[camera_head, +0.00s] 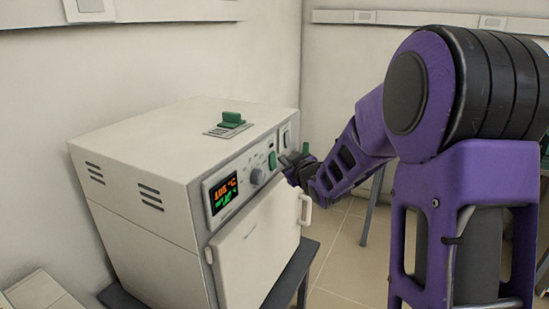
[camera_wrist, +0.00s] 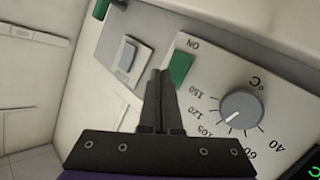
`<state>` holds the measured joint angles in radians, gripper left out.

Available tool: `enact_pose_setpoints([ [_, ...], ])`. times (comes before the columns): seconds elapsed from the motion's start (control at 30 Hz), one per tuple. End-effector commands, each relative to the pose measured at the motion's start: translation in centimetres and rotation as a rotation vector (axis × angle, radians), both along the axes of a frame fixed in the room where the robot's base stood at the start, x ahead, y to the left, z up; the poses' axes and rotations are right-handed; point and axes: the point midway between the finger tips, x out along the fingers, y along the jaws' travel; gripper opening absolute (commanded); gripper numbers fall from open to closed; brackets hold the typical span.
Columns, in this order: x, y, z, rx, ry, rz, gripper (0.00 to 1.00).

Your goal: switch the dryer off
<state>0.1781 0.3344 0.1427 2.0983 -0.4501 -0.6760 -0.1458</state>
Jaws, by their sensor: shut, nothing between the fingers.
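The dryer (camera_head: 150,160) is a cream box with a lit display (camera_head: 222,193) reading about 105 °C. Its sloped front panel carries a grey dial (camera_head: 256,177) and a green switch (camera_head: 272,160). In the wrist view the green switch (camera_wrist: 180,68) is marked ON, beside the dial (camera_wrist: 241,107). A pale rocker (camera_wrist: 128,55) sits on a grey plate left of it. My gripper (camera_head: 288,164) is shut and empty, at the panel's right part. In the wrist view its fingertips (camera_wrist: 160,74) overlap the area just left of the green switch; contact cannot be told.
The dryer door (camera_head: 255,245) is closed, with a white handle (camera_head: 306,210) below my gripper. A green vent knob (camera_head: 231,119) stands on the dryer's top. The dryer rests on a dark stand (camera_head: 292,275). Walls are behind it; tiled floor (camera_head: 345,240) is open to the right.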

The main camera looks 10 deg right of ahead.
Motion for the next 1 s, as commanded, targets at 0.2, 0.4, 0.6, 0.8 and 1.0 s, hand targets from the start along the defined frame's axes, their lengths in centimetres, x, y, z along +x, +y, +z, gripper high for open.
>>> enact_pose_setpoints([
  [0.2, -0.3, -0.5, 0.0, -0.001, -0.001, -0.001, 0.0],
  [0.4, -0.3, -0.5, -0.1, 0.0, 0.0, -0.001, 0.0],
  [0.6, -1.1, -1.9, -0.3, 0.0, 0.0, -0.002, 0.0],
  [0.8, -2.3, -3.5, -0.5, -0.001, 0.0, -0.003, 0.0],
  [1.0, -3.0, -4.5, -0.6, 0.0, -0.001, -0.001, 0.0],
])
